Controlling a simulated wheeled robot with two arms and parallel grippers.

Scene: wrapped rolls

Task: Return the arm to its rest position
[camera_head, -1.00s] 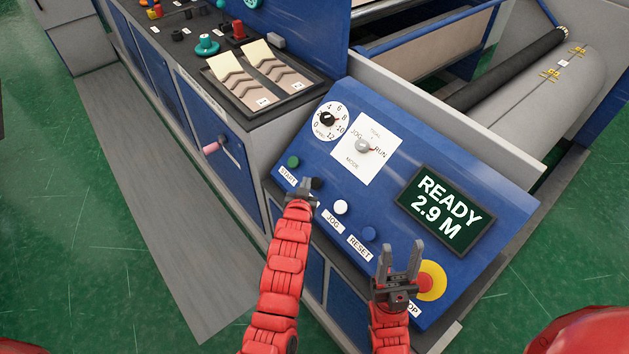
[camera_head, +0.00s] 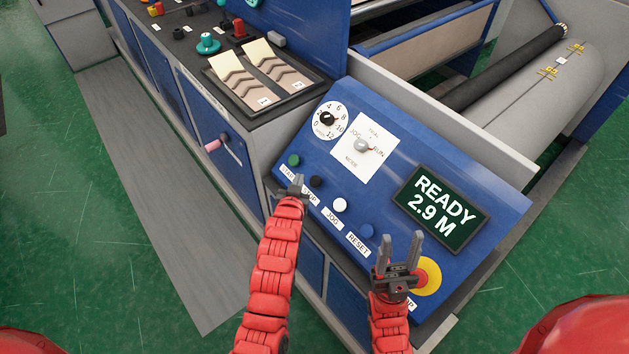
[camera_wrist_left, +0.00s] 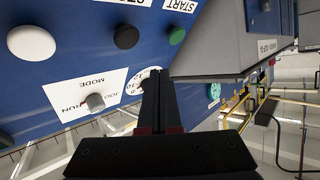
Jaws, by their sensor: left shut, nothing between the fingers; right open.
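My left arm is red and comes up from the bottom of the head view. Its gripper (camera_head: 297,186) is shut and empty, at the left edge of the blue control panel (camera_head: 450,185), just below the green START button (camera_head: 293,160) and left of the black button (camera_head: 316,182). In the left wrist view the shut gripper (camera_wrist_left: 157,80) points past the black button (camera_wrist_left: 126,37) and the green button (camera_wrist_left: 177,36). My right gripper (camera_head: 401,240) is open and empty over the lower panel, beside the yellow-ringed red stop button (camera_head: 430,277).
The panel also has a white JOG button (camera_head: 340,205), a blue RESET button (camera_head: 367,230), a mode switch (camera_head: 362,145), a speed dial (camera_head: 328,120) and a display (camera_head: 440,208) reading READY 2.9 M. A pink-handled lever (camera_head: 213,145) sticks out at left. Green floor (camera_head: 90,270) is open at left.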

